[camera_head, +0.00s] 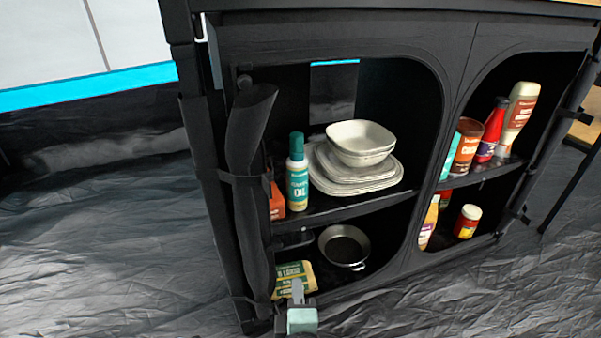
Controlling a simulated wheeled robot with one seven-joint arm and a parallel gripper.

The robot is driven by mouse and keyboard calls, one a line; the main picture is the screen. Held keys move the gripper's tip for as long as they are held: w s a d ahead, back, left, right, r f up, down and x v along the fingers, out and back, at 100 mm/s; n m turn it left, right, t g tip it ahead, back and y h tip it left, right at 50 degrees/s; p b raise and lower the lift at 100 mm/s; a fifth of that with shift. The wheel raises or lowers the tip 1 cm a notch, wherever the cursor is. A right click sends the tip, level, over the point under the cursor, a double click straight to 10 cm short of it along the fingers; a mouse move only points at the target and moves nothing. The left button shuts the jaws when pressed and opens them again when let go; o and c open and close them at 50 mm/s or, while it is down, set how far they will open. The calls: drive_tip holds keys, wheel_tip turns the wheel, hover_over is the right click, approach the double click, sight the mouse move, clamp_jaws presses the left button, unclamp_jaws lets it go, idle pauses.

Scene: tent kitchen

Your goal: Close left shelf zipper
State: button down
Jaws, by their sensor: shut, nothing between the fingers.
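The left shelf opening (437,110) of the black fabric cupboard is uncovered, with its contents in plain view. Its door flap (250,200) is a rolled black bundle hanging down the opening's left side. Straps hold it at mid-height and near the bottom. I cannot make out the zipper pull. My gripper (297,290) is low in the view, at the bottom left corner of the left opening. It is shut and empty, just right of the flap's lower end. Whether it touches the fabric cannot be told.
Behind my gripper lies a green and yellow packet (296,271), with a pan (344,246) to its right. Bowls (361,138), plates (330,175) and an oil bottle (297,180) stand on the upper shelf. The right opening holds several bottles and jars. Wrinkled dark groundsheet (110,250) at left is clear.

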drive_tip(key=w+r+n+t+b, duration=0.1)
drive_tip(key=w+b, duration=0.3)
drive_tip(key=w, duration=0.5)
drive_tip(key=shift+w+d+r+t+b, duration=0.15)
drive_tip(key=shift+w+r+t+b, duration=0.2)
drive_tip(key=shift+r, duration=0.1)
drive_tip(key=w+d+p, duration=0.3)
drive_tip(key=d+p, duration=0.2)
drive_tip(key=d, duration=0.6)
drive_tip(key=shift+d, duration=0.15)
drive_tip(key=shift+d, duration=0.1)
